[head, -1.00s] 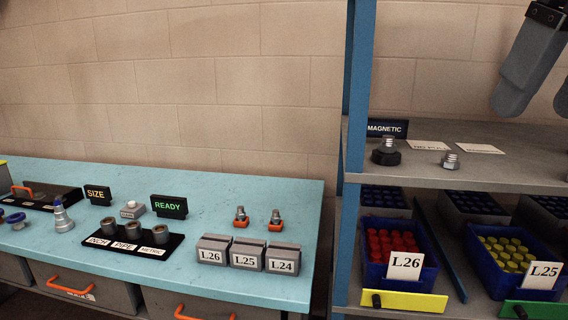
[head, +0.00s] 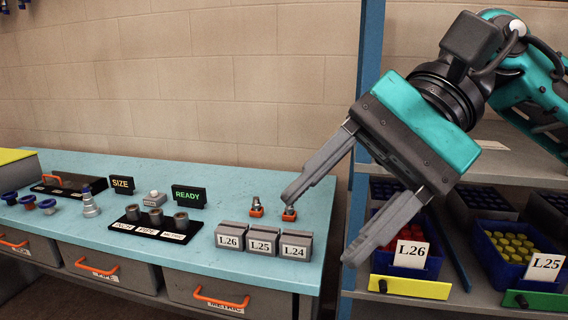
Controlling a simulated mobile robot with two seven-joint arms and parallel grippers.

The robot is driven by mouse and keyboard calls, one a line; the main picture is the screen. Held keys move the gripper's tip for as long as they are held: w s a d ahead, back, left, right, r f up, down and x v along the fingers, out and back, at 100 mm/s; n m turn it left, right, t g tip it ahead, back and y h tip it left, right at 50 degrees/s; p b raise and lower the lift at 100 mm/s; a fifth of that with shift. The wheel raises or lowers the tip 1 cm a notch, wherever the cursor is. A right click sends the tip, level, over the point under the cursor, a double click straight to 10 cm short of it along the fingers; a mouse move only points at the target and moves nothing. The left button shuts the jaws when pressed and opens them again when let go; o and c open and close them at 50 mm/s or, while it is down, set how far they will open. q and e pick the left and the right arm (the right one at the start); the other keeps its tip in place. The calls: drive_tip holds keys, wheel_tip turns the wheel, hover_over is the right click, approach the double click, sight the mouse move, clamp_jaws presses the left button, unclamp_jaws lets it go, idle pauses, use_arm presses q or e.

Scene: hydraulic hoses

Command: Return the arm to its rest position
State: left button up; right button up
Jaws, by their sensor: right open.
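My right gripper (head: 318,226) is at the right of the head view, in front of the shelf unit and the right end of the turquoise workbench (head: 70,163). Its two grey fingers are spread apart and point down and left, with nothing seen between them. The upper fingertip overlaps a small fitting on an orange base (head: 288,215) in the picture; I cannot tell whether they touch. The arm comes in from the right and hides part of the shelf. My left gripper is not in view.
Grey boxes labelled L26 (head: 230,237), L25 (head: 263,241) and L24 (head: 296,246) stand at the bench's front right. A second fitting on an orange base (head: 256,208) stands behind them. The shelf holds a blue bin of yellow caps (head: 512,246).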

drive_tip(key=w+a+m+g+y, duration=0.1)
drive_tip(key=w+a+m+y, duration=0.4)
drive_tip(key=m+y, duration=0.9)
drive_tip(key=w+d+f+m+t+h, duration=0.35)
drive_tip(key=f+m+t, duration=0.4)
drive_tip(key=m, duration=0.45)
drive_tip(key=w+d+f+m+t+h, duration=0.2)
drive_tip(key=w+f+m+t+h, duration=0.15)
drive_tip(key=f+m+t, duration=0.6)
drive_tip(key=w+d+f+m+t+h, duration=0.35)
drive_tip(key=m+t, duration=0.35)
drive_tip(key=m, duration=0.8)
drive_tip(key=s+d+f+m+g+h, duration=0.2)
drive_tip(key=s+f+m, duration=0.3)
drive_tip(key=f, duration=0.4)
drive_tip(key=s+d+f+m+g+h, duration=0.3)
drive_tip(key=s+d+f+m+h, duration=0.1)
drive_tip(key=f, duration=0.6)
drive_tip(key=s+d+f+m+g+h, duration=0.3)
drive_tip(key=s+f+m+h, duration=0.2)
drive_tip(key=s+f, duration=0.3)
wheel_tip(320, 180, down, 2)
drive_tip(key=shift+f+m, duration=0.2)
drive_tip(key=shift+m, duration=0.55)
